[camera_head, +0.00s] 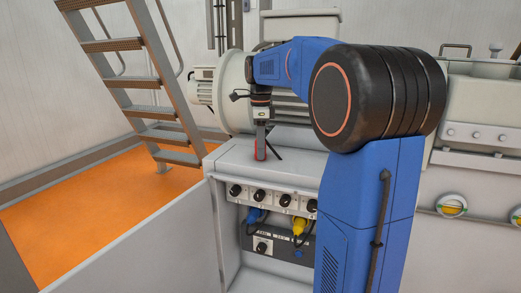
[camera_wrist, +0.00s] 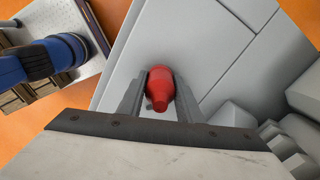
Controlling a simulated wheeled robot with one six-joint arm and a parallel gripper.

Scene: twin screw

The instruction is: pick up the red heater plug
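The red heater plug (camera_wrist: 160,86) sits between the two fingers of my gripper (camera_wrist: 161,92) in the wrist view, its narrow end toward the camera. A finger lies close along each side of it. I cannot tell whether both fingers press on it. In the head view my gripper (camera_head: 261,135) points straight down over the top of the light grey cabinet (camera_head: 225,160). A strip of the red plug shows beside the fingers, low near the cabinet top. Its lower end is hard to make out, so I cannot tell whether it touches the surface.
The cabinet front has several black knobs (camera_head: 258,196), a blue plug (camera_head: 254,215) and a yellow plug (camera_head: 299,226). A large grey motor housing (camera_head: 236,100) stands behind the gripper. Metal stairs (camera_head: 140,75) rise at the left over the orange floor (camera_head: 80,205).

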